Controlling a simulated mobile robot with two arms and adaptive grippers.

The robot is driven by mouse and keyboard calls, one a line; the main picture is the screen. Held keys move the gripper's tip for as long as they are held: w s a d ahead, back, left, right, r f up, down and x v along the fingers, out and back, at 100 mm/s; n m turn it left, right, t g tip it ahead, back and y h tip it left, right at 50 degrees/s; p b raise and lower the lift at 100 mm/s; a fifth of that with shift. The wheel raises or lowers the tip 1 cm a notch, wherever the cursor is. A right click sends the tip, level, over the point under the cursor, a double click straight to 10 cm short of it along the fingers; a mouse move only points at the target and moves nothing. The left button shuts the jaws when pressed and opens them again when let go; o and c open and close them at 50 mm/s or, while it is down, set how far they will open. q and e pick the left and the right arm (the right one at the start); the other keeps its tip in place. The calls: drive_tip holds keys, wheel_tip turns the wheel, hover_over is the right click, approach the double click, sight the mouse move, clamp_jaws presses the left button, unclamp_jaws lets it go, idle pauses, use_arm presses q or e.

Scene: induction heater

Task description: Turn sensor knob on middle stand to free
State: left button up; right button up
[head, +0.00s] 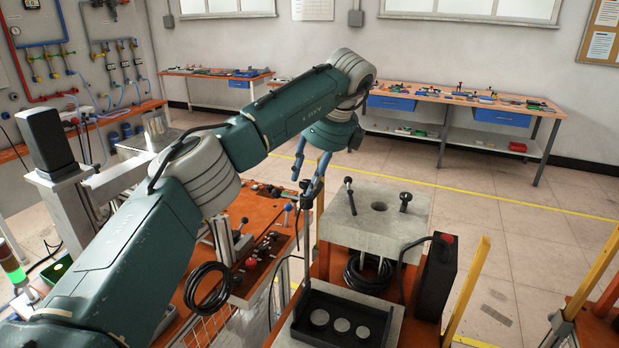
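A stand in the middle carries a grey metal block (350,228) with a round hole in its top. Two black-topped pins rise from the block, a left one (350,195) and a right one (405,202). I cannot tell which part is the sensor knob; no knob marking is readable. My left gripper (304,182) hangs at the end of the green arm, just left of and behind the block. Its blue fingers point down and are apart, with nothing seen between them. My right gripper is not in view.
A black box with a red button (440,275) stands right of the block. A black tray (345,318) with round discs is in front. An orange control bench (262,268) with levers lies left, partly behind my arm. Yellow posts (466,290) stand at right. Open floor lies behind.

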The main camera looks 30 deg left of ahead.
use_arm(q)
drive_tip(key=v, duration=1.2)
idle(0.4)
